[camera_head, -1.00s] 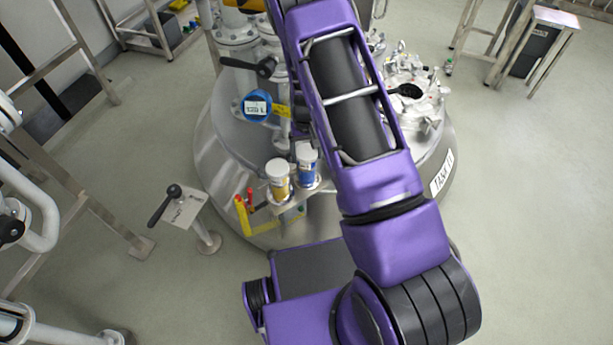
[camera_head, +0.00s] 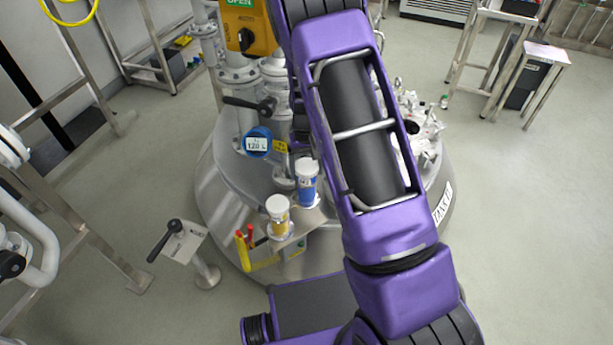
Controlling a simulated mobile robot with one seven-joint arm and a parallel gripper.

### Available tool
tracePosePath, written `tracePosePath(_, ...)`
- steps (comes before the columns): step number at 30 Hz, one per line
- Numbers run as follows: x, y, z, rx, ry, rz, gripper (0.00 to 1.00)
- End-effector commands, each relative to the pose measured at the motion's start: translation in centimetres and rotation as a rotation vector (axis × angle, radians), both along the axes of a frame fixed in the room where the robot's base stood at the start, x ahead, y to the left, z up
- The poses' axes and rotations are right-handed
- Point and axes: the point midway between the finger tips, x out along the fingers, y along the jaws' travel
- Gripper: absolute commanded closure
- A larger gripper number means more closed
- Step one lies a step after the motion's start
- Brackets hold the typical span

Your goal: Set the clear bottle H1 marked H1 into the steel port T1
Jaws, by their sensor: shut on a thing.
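My purple arm crosses the middle of the picture, and my gripper is not seen, so whatever it holds is hidden. I cannot make out the clear bottle H1 or read any H1 mark. A domed steel tank (camera_head: 225,190) stands at the centre, partly behind my arm. A dark round opening (camera_head: 412,127) shows among pale fittings on its right side. No T1 mark is readable, so I cannot tell whether this is the steel port T1.
Two white-capped jars, one yellow (camera_head: 278,218) and one blue (camera_head: 306,185), stand on a bracket at the tank's front. A blue gauge (camera_head: 257,142) and a black-handled valve (camera_head: 255,105) are left of my arm. A lever post (camera_head: 185,243) stands front left.

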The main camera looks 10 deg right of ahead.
Motion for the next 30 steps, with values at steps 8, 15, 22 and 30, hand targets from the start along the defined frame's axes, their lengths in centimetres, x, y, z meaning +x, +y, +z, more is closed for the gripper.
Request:
tracePosePath(8,0.0,0.0,0.6,0.000,-0.001,0.000,1.00)
tracePosePath(15,-0.4,0.0,1.3,0.000,-0.003,0.002,1.00)
tracePosePath(22,-2.9,0.0,4.4,0.000,-0.004,0.009,1.00)
tracePosePath(30,-6.3,0.0,7.5,0.000,-0.003,0.021,1.00)
